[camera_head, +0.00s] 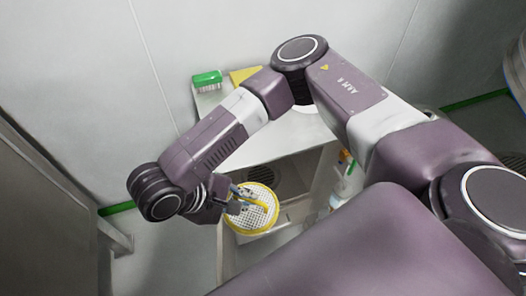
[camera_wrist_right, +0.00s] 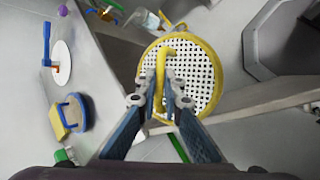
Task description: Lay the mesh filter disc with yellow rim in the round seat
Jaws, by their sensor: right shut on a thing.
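The mesh filter disc (camera_head: 250,219) is white and perforated, with a yellow rim and a yellow bar handle across it. In the right wrist view the disc (camera_wrist_right: 200,75) fills the upper middle. My right gripper (camera_head: 241,196) is shut on the yellow handle, and its fingertips (camera_wrist_right: 168,92) sit either side of that handle. The disc is held near the front of the grey work table. My left gripper is not in view.
A green brush (camera_head: 207,79) and a yellow piece (camera_head: 244,75) lie at the back of the table (camera_head: 281,139). A blue-rimmed round item (camera_wrist_right: 72,111) is at the left of the wrist view. Bottles (camera_head: 338,198) stand right of the disc. My right arm hides part of the tabletop.

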